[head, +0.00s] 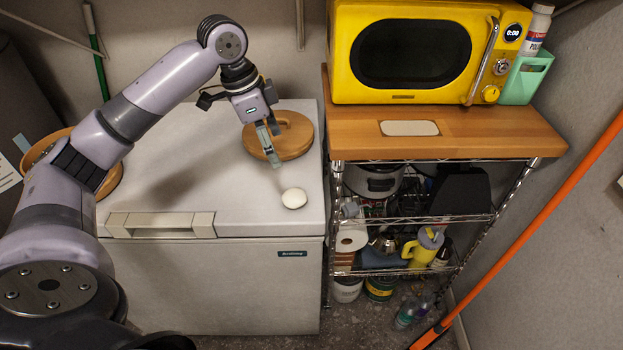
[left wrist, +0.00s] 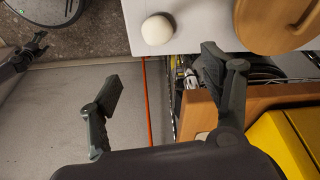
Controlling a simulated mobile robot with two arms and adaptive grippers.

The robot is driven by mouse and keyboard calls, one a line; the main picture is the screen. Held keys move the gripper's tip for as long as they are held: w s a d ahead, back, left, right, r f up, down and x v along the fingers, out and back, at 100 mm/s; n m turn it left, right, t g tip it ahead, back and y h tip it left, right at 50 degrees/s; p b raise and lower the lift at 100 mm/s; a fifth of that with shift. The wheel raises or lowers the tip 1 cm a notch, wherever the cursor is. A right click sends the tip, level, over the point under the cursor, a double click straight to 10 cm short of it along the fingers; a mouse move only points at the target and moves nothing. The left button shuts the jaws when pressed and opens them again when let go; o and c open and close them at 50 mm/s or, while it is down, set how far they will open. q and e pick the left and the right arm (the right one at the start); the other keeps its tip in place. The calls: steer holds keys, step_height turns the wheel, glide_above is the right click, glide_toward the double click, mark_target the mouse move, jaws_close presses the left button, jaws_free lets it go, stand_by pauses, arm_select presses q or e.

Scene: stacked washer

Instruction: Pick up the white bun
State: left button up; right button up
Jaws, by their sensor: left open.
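The white bun (head: 294,198) is small and round and lies on the white chest freezer lid (head: 240,215), near its right front part. My left gripper (head: 274,149) is above the lid, behind and slightly left of the bun in the head view, over the wooden lid. It is open and apart from the bun. In the left wrist view the bun (left wrist: 158,29) shows near the top, beyond the two spread fingers (left wrist: 160,85), with nothing between them.
A round wooden lid (head: 292,135) lies just behind the bun. A wooden-topped wire shelf (head: 470,138) stands to the right with a yellow microwave (head: 405,50) on it. A wooden bowl (head: 112,185) is at the left. The freezer's front middle is clear.

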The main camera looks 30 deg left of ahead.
arm_select(q)
glide_toward(292, 193)
steer(key=shift+d+f+p, duration=0.25)
steer(key=shift+f+p, duration=0.1)
steer(key=shift+f, duration=0.35)
steer(key=x, duration=0.2)
steer(key=shift+w+d+f, duration=0.1)
steer(key=shift+w+f, duration=0.2)
steer(key=shift+f, duration=0.4)
steer(key=shift+d+f+p, duration=0.1)
steer(key=shift+f+p, duration=0.2)
steer(key=shift+f, duration=0.05)
steer(key=x, duration=0.3)
steer(key=shift+w+f+p, duration=0.1)
steer(key=shift+f+p, duration=0.25)
steer(key=shift+f, duration=0.35)
arm_select(e)
steer(key=s+r, duration=0.2)
steer(key=s, duration=0.1)
steer(key=shift+s+d, duration=0.1)
